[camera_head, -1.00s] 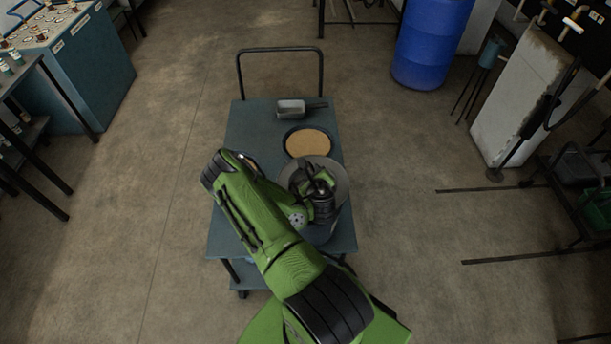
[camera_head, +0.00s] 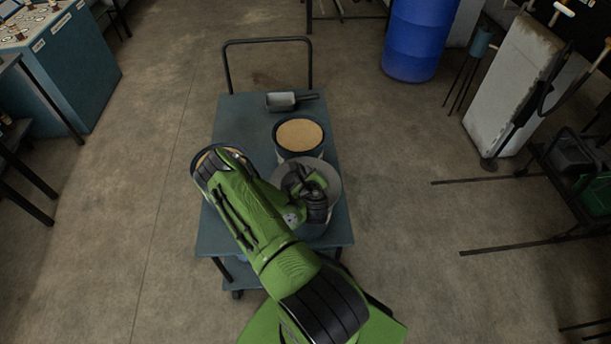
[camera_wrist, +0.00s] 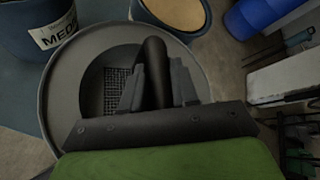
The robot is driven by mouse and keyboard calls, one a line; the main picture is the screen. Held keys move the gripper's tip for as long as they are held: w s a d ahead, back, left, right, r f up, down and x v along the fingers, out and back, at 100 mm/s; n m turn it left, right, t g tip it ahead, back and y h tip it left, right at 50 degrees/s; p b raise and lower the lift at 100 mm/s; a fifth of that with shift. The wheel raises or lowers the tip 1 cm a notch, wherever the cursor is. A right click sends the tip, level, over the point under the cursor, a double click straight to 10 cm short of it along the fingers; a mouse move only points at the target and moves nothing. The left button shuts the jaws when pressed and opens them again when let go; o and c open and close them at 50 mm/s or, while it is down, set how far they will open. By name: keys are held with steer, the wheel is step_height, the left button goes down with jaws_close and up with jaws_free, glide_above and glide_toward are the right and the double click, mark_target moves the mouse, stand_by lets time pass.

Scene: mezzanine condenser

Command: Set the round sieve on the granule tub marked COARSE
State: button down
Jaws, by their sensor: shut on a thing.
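The round sieve (camera_wrist: 62,98), a wide grey disc with a dark recess and mesh, fills the wrist view; it also shows in the head view (camera_head: 334,172). My gripper (camera_wrist: 157,88) is shut on the sieve's dark handle, which stands between the fingers; the head view also shows my gripper (camera_head: 309,190). A tub of tan granules (camera_head: 299,133) stands just beyond the sieve. Another tub (camera_wrist: 30,30) reads "MED…" in the wrist view. A tub body shows under the sieve; whether they touch is unclear. I cannot read COARSE anywhere.
The tubs stand on a blue-grey cart (camera_head: 240,110) with a dark push handle at its far end. A metal scoop (camera_head: 282,101) lies near that end. A blue drum (camera_head: 425,40) and a pale slab (camera_head: 515,90) stand at the right.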

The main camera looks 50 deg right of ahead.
steer(key=shift+f+b, duration=0.5)
steer(key=c, duration=0.8)
jaws_free()
